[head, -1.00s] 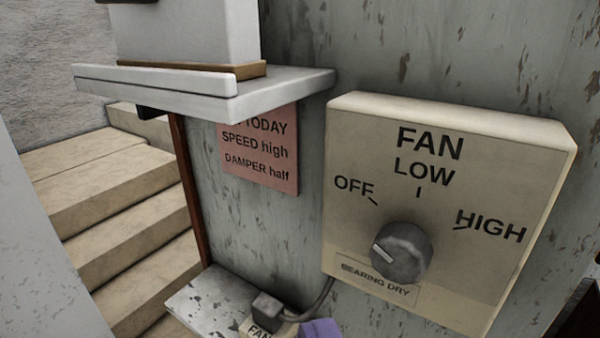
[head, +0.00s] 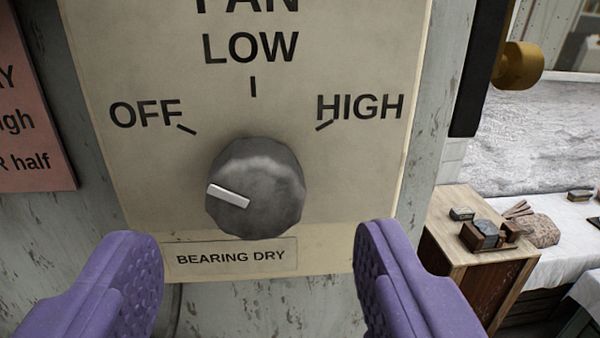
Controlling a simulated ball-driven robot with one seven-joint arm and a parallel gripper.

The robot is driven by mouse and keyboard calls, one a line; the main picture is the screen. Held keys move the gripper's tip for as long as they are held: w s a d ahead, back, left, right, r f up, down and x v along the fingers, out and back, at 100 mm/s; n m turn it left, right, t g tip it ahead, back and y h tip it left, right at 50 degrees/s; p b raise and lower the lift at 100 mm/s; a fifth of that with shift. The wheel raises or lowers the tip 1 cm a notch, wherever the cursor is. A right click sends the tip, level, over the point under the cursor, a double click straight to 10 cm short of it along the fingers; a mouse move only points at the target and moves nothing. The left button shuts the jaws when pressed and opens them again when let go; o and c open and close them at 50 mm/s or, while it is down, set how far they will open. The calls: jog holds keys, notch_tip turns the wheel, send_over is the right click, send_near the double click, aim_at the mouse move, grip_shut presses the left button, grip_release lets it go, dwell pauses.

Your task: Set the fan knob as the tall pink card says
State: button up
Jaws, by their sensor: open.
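The fan knob (head: 268,180) is a round dark grey knob on a cream panel (head: 340,190) marked OFF, LOW and HIGH. Its white pointer line slants up to the left, parallel to the OFF mark. A label under it reads BEARING DRY (head: 230,257).
Farther back right are a wooden cabinet (head: 462,262) with small boxes and a white-covered table (head: 560,255). The panel face around the knob is clear.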

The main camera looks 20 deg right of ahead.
aim_at(256, 212)
jog(key=x, duration=0.4)
jog(key=shift+w, duration=0.25)
jog(key=c, duration=1.1)
jog(key=shift+o, duration=0.2)
